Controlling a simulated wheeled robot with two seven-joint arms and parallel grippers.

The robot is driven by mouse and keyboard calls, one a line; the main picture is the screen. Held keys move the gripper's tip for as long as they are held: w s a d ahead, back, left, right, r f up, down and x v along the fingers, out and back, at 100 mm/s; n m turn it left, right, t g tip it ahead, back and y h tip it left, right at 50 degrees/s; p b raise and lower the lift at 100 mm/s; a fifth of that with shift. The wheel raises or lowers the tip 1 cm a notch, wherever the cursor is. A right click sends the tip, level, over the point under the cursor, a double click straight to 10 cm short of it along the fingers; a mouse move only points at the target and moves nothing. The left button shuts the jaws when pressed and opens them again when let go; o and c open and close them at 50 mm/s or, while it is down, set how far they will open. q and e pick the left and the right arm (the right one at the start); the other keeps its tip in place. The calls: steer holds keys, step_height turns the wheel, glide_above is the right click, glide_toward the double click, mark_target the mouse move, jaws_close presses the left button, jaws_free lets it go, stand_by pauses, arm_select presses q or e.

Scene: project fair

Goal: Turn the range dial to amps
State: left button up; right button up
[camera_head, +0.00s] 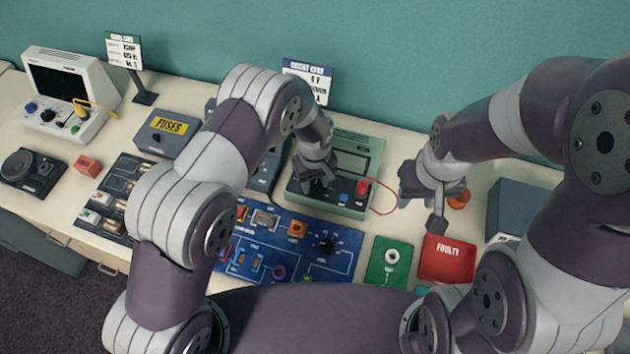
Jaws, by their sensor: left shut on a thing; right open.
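The green meter (366,150) stands at the back of the table, with a dark display and a sloped front panel. My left gripper (318,184) reaches down onto the left part of this panel and is shut on what appears to be the range dial. The jaws cover the dial, so its pointer and setting are hidden. A blue button (343,198) and a red plug (363,187) with a red lead sit to its right on the panel. My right gripper (434,210) is open and empty, right of the meter, above the table.
A blue circuit board (345,262) with a black knob (326,245) lies in front of the meter. A green block (390,258) and red FAULTY tray (446,260) are to its right. A grey FUSES box (167,132) and white instrument (64,95) stand left.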

arm_select(q)
steer(key=m+b, duration=0.1)
steer(key=m, duration=0.1)
steer(key=shift+f+m, duration=0.1)
steer(key=shift+m, duration=0.2)
steer(key=m+b, duration=0.1)
steer(key=m, duration=0.2)
steer(key=shift+w+m+b, duration=0.1)
steer(key=shift+m+b, duration=0.2)
steer(key=shift+b, duration=0.05)
steer(key=m+b, duration=0.1)
steer(key=m, duration=0.2)
steer(key=shift+m+b, duration=0.4)
steer(key=shift+m, duration=1.4)
steer(key=shift+r, duration=0.2)
steer(key=o, duration=0.8)
steer(key=shift+o, duration=1.3)
